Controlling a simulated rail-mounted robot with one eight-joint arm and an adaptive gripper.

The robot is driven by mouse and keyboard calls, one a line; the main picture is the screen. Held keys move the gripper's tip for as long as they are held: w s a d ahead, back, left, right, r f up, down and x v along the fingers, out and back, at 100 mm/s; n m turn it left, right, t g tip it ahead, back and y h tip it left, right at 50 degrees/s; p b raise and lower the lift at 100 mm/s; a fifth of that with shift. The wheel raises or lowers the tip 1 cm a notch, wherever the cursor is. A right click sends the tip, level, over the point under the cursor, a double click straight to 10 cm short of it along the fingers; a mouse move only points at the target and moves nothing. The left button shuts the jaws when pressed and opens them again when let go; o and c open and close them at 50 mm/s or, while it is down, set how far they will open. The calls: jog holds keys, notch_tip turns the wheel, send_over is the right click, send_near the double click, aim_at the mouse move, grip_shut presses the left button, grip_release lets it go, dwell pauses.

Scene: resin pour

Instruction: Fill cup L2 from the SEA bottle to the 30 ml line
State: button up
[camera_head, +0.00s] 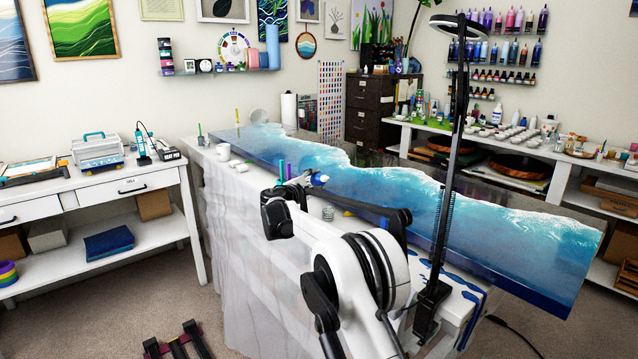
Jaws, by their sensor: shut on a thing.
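My arm reaches over the table from the front. My gripper (301,182) is small in view and partly hidden by my own arm links. It seems shut on a small pale bottle with a blue end (319,179), which lies tilted, close to sideways, above the table's near side. Its label is too small to read, so I cannot tell if it is SEA. A small clear cup (328,213) stands on the table just below and right of the bottle. No marking or fill level can be read, and I cannot tell which cup is L2.
A long blue wave-patterned resin slab (520,245) covers much of the table. A tall black stand (447,200) rises at the front right. A side desk (110,188) is at left, and a shelf unit (560,170) with supplies at right.

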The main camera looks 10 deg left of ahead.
jog(key=shift+w+a+f+m+t+b, duration=0.1)
jog(key=shift+f+m+t+b, duration=0.1)
jog(key=shift+f+m+b, duration=0.25)
jog(key=shift+w+a+f+m+t+b, duration=0.1)
jog(key=shift+f+m+t+b, duration=0.1)
jog(key=shift+f+m+b, duration=0.2)
jog(key=m+b, duration=0.1)
jog(key=f+m+h+b, duration=0.1)
jog(key=m, duration=0.1)
jog(key=shift+w+f+t, duration=0.1)
jog(key=shift+f+t, duration=0.15)
jog(key=shift+t, duration=0.15)
notch_tip(320, 180, up, 2)
jog(key=m, duration=0.2)
jog(key=m+h+b, duration=0.1)
jog(key=m, duration=0.1)
jog(key=shift+r+t+h, duration=0.2)
jog(key=shift+t+h, duration=0.1)
jog(key=shift+t, duration=0.1)
jog(key=shift+s+d+r+m+h, duration=0.25)
jog(key=shift+r+m+h, duration=0.25)
jog(key=shift+m, duration=0.45)
jog(key=shift+o, duration=1.4)
grip_shut()
